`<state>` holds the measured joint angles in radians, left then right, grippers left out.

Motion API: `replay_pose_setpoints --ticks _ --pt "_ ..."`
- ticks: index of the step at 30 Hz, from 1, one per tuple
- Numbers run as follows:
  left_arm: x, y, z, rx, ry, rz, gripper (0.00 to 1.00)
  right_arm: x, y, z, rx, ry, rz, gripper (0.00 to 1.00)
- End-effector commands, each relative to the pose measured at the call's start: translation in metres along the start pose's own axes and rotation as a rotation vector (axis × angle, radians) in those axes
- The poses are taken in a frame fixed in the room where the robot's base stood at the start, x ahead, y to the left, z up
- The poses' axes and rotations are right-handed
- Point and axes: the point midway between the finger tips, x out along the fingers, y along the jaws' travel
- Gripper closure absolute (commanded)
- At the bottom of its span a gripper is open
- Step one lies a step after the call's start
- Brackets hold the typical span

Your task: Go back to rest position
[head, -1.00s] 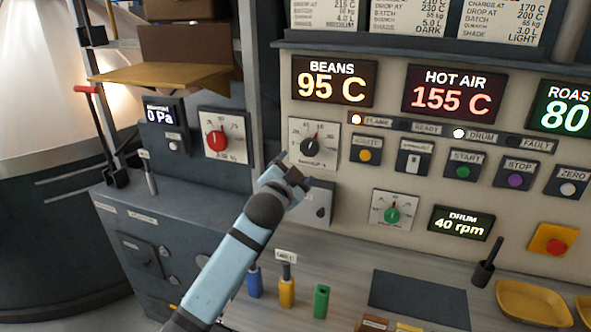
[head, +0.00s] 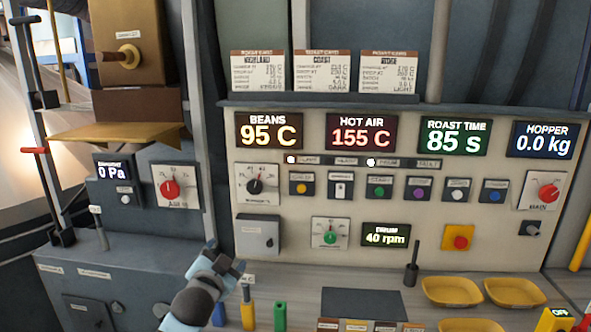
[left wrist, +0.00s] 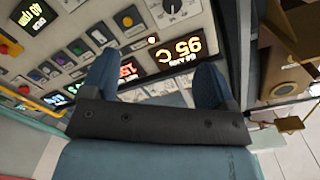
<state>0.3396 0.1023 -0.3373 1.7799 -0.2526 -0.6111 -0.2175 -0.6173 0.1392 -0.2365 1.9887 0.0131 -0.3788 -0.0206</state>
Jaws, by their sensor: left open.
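My left gripper (head: 226,259) is in the lower left-centre of the head view, in front of the panel and below the black-knob dial (head: 255,186). In the left wrist view its two blue fingers (left wrist: 155,75) stand apart with nothing between them. The gripper is clear of the dial, and I cannot tell its exact distance from the panel. My right gripper is in neither view.
The control panel (head: 300,225) carries displays, buttons and dials. Below stand blue, yellow and green handles (head: 280,315), a dark mat (head: 361,302) and yellow trays (head: 452,291). A red-knob dial (head: 170,188) is at left.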

Motion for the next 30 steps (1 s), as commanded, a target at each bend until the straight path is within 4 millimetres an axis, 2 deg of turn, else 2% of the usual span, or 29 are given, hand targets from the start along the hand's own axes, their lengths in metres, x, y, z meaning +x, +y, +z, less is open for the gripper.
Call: replay_pose_setpoints --ticks 5,8,11,15,18,21,24,27,30 --pt "-0.038 0.04 0.052 -0.085 -0.06 0.069 0.19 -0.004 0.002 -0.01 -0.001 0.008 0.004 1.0" --pt "-0.068 0.067 0.085 -0.147 -0.103 0.112 0.19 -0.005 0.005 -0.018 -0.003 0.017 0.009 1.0" --pt "-0.11 0.096 0.122 -0.222 -0.158 0.161 0.19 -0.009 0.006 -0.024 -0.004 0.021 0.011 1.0" --pt "-0.184 0.136 0.17 -0.343 -0.25 0.223 0.19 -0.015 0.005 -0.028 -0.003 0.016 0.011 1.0" --pt "-0.24 0.159 0.196 -0.426 -0.317 0.257 0.19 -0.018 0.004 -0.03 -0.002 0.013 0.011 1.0" --pt "-0.29 0.174 0.213 -0.497 -0.374 0.28 0.19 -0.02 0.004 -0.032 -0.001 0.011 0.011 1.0" --pt "-0.327 0.184 0.223 -0.548 -0.417 0.293 0.19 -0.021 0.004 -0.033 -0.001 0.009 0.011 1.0" --pt "-0.349 0.189 0.229 -0.579 -0.444 0.3 0.19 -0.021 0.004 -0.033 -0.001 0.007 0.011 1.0" --pt "-0.358 0.191 0.231 -0.592 -0.454 0.301 0.19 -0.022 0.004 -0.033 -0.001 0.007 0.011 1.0"
